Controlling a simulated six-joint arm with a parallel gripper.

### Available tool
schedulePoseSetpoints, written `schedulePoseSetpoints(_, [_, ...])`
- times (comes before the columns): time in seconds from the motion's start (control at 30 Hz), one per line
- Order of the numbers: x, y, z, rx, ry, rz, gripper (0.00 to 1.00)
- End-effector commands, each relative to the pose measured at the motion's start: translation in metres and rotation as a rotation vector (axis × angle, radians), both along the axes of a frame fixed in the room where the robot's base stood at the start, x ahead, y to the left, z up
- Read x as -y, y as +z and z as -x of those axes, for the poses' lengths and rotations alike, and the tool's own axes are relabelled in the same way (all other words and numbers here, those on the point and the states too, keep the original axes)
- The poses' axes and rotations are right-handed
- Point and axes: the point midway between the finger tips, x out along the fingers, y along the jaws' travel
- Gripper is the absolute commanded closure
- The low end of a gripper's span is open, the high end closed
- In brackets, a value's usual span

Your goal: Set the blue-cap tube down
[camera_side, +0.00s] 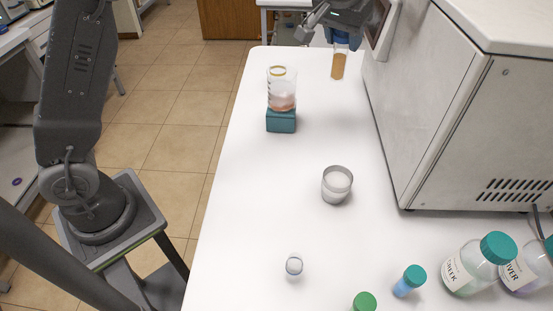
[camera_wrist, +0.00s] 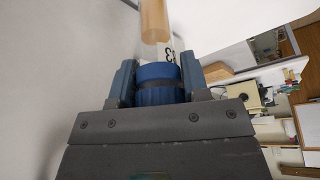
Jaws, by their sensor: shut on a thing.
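The blue-cap tube (camera_side: 338,66) holds amber liquid and hangs upright below my gripper (camera_side: 342,38) at the far end of the white table, beside the large white machine. In the wrist view my gripper (camera_wrist: 158,88) is shut on the blue cap (camera_wrist: 157,72), one finger on each side. The tube's clear body and amber part (camera_wrist: 154,22) extend away from the cap. Whether the tube's bottom touches the table I cannot tell.
A beaker (camera_side: 281,92) stands on a teal block (camera_side: 281,121) left of the tube. A metal cup (camera_side: 337,184) is mid-table. A small vial (camera_side: 294,265), a teal-capped tube (camera_side: 409,281), a green cap (camera_side: 364,301) and teal-capped bottles (camera_side: 478,264) are nearer. The white machine (camera_side: 470,110) bounds the right.

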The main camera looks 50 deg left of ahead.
Motion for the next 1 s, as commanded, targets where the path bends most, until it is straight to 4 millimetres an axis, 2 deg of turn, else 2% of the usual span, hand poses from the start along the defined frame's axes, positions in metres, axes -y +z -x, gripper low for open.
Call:
schedulePoseSetpoints(0.07, [0.0, 0.015, -0.001, 0.004, -0.001, 0.001, 0.82])
schedulePoseSetpoints(0.47, [-0.037, 0.032, 0.052, 0.0, 0.002, 0.001, 0.82])
schedulePoseSetpoints(0.57, [-0.049, 0.035, 0.074, -0.001, 0.003, 0.0, 0.82])
schedulePoseSetpoints(0.77, [-0.077, 0.037, 0.137, 0.001, 0.005, 0.001, 0.82])
schedulePoseSetpoints(0.9, [-0.091, 0.029, 0.18, 0.001, 0.007, -0.001, 0.82])
schedulePoseSetpoints(1.0, [-0.097, 0.022, 0.205, 0.002, 0.008, 0.0, 0.82])
